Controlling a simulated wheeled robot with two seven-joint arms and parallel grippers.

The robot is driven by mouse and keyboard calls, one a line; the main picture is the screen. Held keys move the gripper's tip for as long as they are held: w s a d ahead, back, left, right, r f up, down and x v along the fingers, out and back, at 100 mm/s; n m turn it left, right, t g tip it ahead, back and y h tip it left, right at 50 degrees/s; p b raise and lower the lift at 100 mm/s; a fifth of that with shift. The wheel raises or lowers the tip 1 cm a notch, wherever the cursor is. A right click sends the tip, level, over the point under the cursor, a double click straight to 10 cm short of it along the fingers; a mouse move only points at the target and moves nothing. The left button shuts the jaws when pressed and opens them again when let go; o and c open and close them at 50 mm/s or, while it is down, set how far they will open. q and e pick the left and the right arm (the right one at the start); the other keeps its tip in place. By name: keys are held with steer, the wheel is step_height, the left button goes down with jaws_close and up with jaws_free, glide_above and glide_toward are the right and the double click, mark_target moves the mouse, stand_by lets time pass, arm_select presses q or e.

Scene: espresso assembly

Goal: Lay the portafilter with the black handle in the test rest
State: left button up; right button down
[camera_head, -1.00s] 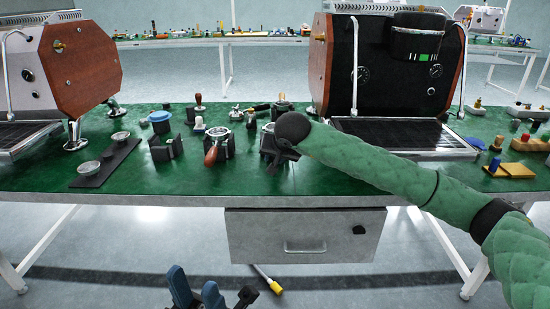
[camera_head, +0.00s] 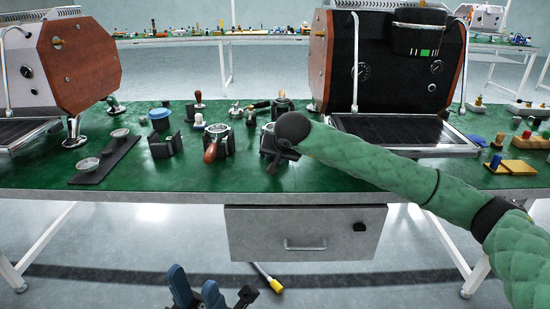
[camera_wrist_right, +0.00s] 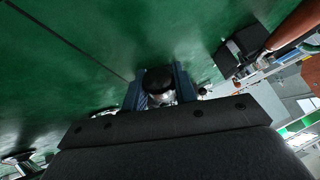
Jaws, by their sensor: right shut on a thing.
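My right gripper (camera_head: 280,160) reaches from the right to the front of a black rest block (camera_head: 266,145), with its wrist partly covering it. In the right wrist view my right gripper (camera_wrist_right: 158,90) has its two blue fingers shut on the black handle (camera_wrist_right: 158,78) of the portafilter, with a bright metal part below it. The portafilter's metal rim (camera_head: 267,129) shows at the top of the block; whether it bears on the block I cannot tell. My left gripper (camera_head: 198,290) is open and empty at the bottom, in front of the table and below its top.
A brown-handled portafilter (camera_head: 211,150) lies in a similar block just left. Black holders (camera_head: 165,146), a black strip with metal baskets (camera_head: 105,160) and a tamper (camera_head: 198,98) stand around. An espresso machine (camera_head: 390,60) is behind. The green table (camera_head: 200,182) is clear in front.

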steer(key=shift+f+b, duration=0.15)
steer(key=shift+b, duration=0.2)
steer(key=c, duration=0.7)
jaws_free()
steer(key=shift+s, duration=0.1)
steer(key=shift+s+b, duration=0.8)
steer(key=shift+s, duration=3.65)
